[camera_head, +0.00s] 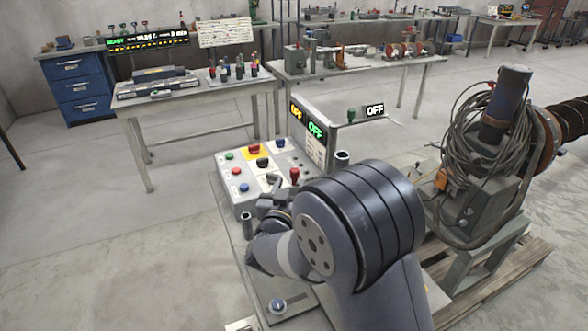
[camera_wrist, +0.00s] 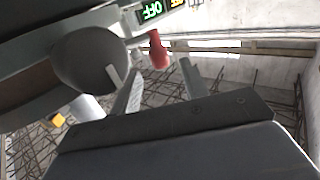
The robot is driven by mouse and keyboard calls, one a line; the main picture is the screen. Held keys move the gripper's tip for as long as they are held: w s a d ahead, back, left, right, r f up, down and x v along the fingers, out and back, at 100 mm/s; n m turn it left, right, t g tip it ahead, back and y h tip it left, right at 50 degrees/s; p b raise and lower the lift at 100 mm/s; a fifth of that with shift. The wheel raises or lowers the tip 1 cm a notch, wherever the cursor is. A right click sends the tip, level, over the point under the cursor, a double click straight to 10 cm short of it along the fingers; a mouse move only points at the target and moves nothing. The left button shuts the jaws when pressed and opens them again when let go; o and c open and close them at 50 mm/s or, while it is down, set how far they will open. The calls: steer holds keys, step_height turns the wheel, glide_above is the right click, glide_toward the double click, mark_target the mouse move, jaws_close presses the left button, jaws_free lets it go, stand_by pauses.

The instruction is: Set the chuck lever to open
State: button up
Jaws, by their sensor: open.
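A red-handled lever (camera_head: 294,175) stands up at the right side of the grey control box (camera_head: 238,205) in the head view; whether it is the chuck lever cannot be read from any label. A red handle also shows in the wrist view (camera_wrist: 158,50), beyond and between my fingertips. My gripper (camera_wrist: 160,78) is open and empty, with its two fingers apart. In the head view my gripper (camera_head: 270,200) is low over the box's right part, partly hidden by my arm. Contact with the red handle is not visible.
The box carries several coloured buttons and a red knob on a yellow plate (camera_head: 254,150). A cable-wrapped machine (camera_head: 485,170) on a pallet is at the right. Workbenches (camera_head: 190,95) stand behind; the floor at left is clear.

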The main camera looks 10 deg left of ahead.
mark_target(293, 175)
steer(key=w+p, duration=0.1)
steer(key=w, duration=0.5)
steer(key=shift+c, duration=0.3)
jaws_close()
